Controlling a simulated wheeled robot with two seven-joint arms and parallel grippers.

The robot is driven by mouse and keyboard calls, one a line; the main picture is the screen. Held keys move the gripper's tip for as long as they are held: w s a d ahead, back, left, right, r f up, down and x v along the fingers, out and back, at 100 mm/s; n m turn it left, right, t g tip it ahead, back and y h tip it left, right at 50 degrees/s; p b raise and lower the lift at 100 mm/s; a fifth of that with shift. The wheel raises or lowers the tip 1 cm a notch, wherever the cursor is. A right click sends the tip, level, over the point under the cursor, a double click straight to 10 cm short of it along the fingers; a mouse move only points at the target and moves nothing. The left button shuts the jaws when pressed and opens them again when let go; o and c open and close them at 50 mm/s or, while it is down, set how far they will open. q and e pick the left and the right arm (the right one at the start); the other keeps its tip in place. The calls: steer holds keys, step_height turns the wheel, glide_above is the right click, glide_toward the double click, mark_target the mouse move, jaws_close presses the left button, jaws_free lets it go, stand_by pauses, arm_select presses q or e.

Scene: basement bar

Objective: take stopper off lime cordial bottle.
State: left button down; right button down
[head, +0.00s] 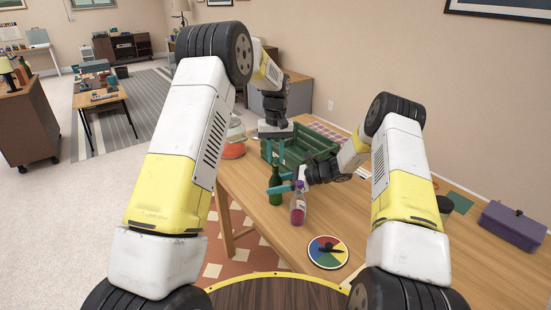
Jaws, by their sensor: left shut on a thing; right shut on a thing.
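The lime cordial bottle (275,198), dark green, stands upright near the left edge of the wooden table. My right gripper (280,187) reaches in from the right, its teal fingers shut on the bottle's upper body.
A green crate (294,150) is behind the grippers. A coloured dial (327,252) lies in front, and a purple box (512,226) sits far right. The table's left edge is close to the bottle.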

mark_target(275, 159)
arm_select(q)
steer(key=shift+r, duration=0.35)
steer(key=shift+r, duration=2)
arm_select(e)
steer(key=c, duration=0.6)
jaws_free()
steer(key=shift+d, duration=0.1)
